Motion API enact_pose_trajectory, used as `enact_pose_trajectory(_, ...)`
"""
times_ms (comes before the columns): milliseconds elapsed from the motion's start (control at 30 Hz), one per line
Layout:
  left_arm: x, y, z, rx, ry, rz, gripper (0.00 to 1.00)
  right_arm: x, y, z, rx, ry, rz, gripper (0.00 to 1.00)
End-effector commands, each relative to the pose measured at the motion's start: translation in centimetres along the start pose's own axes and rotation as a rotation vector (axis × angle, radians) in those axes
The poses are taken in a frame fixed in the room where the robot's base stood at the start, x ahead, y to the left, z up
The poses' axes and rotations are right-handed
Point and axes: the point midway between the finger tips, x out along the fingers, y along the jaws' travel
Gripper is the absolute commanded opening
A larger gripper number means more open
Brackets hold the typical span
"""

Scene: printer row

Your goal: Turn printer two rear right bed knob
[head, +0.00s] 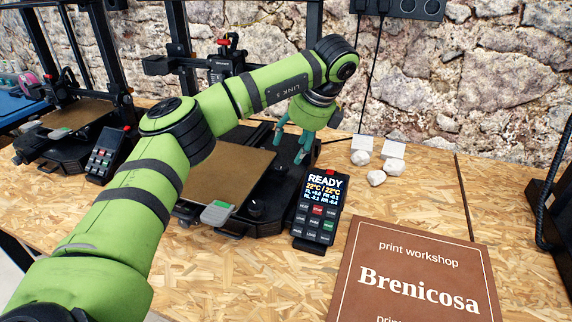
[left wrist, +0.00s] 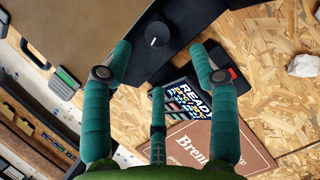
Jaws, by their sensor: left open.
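The middle printer has a brown bed (head: 232,165) over a black base, with a grey-green handle (head: 217,214) at the front. My left gripper (head: 290,146) has its teal fingers spread, pointing down beside the bed's rear right corner. No rear right knob shows in the head view, where the gripper covers that corner. In the left wrist view, a black round knob (left wrist: 156,34) with a white mark lies beyond the empty fingertips (left wrist: 158,66), apart from them. I cannot tell which corner it belongs to. My right gripper is out of view.
A control panel (head: 322,197) reading READY, 22°C and corner values stands right of the base. A brown "Brenicosa" placard (head: 412,268) lies front right. Pale lumps (head: 377,177) with small cards lie behind. Another printer (head: 80,112) stands left. Bare wooden tabletop (head: 420,190) lies right.

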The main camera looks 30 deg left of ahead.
Motion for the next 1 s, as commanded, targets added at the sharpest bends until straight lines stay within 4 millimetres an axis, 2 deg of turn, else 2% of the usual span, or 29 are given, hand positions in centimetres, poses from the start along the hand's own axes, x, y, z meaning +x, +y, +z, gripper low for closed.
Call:
enact_pose_trajectory(400, 5.8, 0.1, 0.0, 0.001, 0.002, 0.003, 0.6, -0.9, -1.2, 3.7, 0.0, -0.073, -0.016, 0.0)
enact_pose_trajectory(567, 6.7, 0.1, 0.0, 0.001, 0.002, 0.0, 0.6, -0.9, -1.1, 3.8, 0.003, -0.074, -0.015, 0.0)
enact_pose_trajectory(800, 6.8, 0.1, 0.0, 0.002, 0.002, 0.0, 0.6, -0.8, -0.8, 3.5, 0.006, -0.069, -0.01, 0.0)
enact_pose_trajectory(867, 6.8, 0.1, 0.0, 0.002, 0.002, 0.0, 0.36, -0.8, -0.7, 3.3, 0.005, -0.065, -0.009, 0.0)
enact_pose_trajectory(933, 6.8, 0.1, 0.0, 0.002, 0.002, 0.0, 0.08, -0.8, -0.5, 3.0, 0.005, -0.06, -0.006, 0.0)
enact_pose_trajectory(1000, 6.8, 0.1, 0.0, 0.001, 0.002, 0.0, 0.06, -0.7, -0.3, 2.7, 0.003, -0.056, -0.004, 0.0)
